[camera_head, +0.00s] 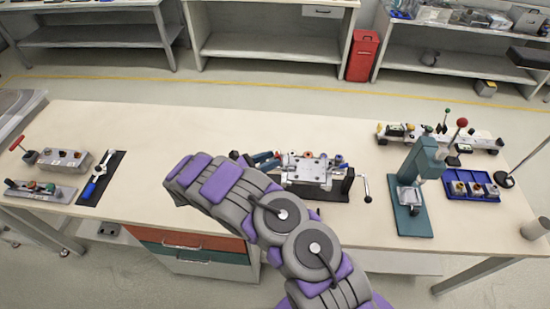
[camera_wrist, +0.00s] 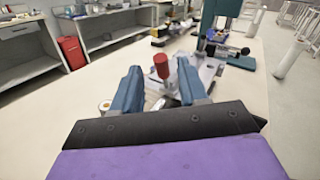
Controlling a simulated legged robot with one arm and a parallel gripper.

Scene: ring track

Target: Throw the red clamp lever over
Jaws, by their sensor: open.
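The red clamp lever (camera_wrist: 161,66) shows in the wrist view as a red cylindrical grip standing roughly upright on a thin stem. It appears between the fingertips of my gripper (camera_wrist: 157,74), whose two blue fingers are spread either side of it. The gripper is open, and I see no contact with the lever. The lever's lower end and pivot are hard to make out. In the head view, the blue fingers of my gripper (camera_head: 265,160) are at the left side of a grey metal fixture (camera_head: 308,170); I cannot pick out the lever clearly there.
A teal press (camera_head: 412,190) and a blue tray (camera_head: 472,198) stand to the right on the bench. A grey block (camera_head: 63,160) and a black mat with a tool (camera_head: 100,178) lie at the left. The bench between is clear beyond my arm.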

